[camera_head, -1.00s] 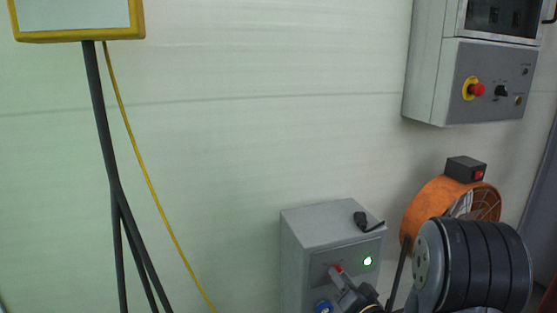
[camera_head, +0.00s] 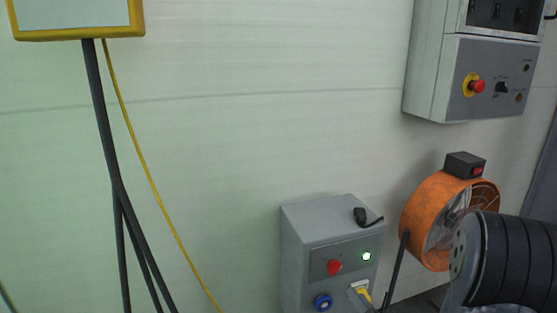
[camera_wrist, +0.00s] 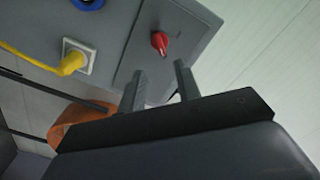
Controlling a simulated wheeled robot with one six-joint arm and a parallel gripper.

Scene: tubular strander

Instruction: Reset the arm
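My gripper (camera_wrist: 160,70) shows in the wrist view with its two dark fingers apart and nothing between them. It is outside the head view, where only a thick dark ribbed link of my arm (camera_head: 500,262) shows at the lower right. Beyond the fingertips in the wrist view is a red knob (camera_wrist: 160,42) on a grey control box (camera_wrist: 118,28), apart from the fingers. The head view shows the same box (camera_head: 300,250) with the red knob (camera_head: 334,267), a lit green lamp (camera_head: 366,256) and a blue round part (camera_head: 323,302).
A yellow plug (camera_head: 362,294) sits in the box's front socket. A small black item (camera_head: 362,216) lies on the box top. An orange fan (camera_head: 420,215) stands close to my arm. A wall cabinet (camera_head: 425,75) hangs above. A yellow-framed board (camera_head: 75,40) stands on a tripod at left.

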